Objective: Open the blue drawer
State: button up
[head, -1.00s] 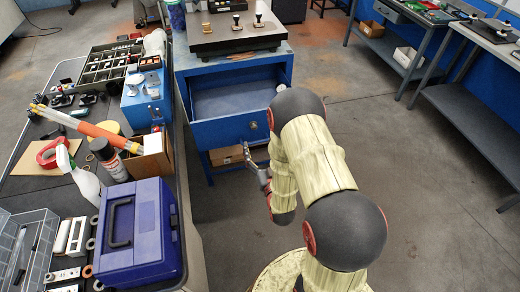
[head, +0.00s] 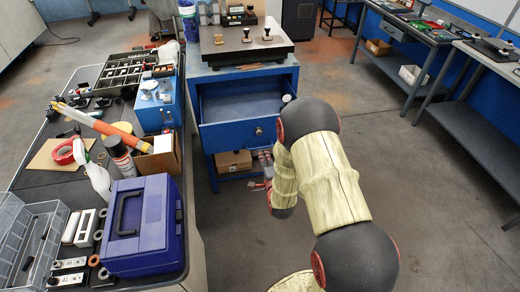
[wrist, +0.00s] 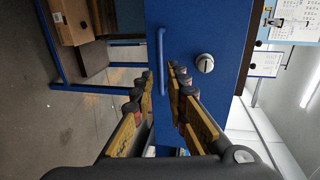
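There the blue bar handle (wrist: 161,45) and a round silver lock (wrist: 204,63) show. My gripper (wrist: 162,76) is open; in the picture its fingertips lie on either side of the handle's lower part. I cannot tell whether they touch it. In the head view my gripper (head: 264,163) is low before the drawer front, partly hidden by my arm.
A black plate (head: 240,45) with stamp-like tools lies on the bench top. A cardboard box (head: 233,160) sits on the shelf below the drawer. A cluttered table with a blue toolbox (head: 145,225) stands at left. The floor at right is clear up to other benches.

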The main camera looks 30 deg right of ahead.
aim_at(260, 148)
jog(key=b+x, duration=0.2)
jog(key=x, duration=0.5)
jog(key=shift+c, duration=0.5)
grip_shut()
jog(key=shift+f, duration=0.1)
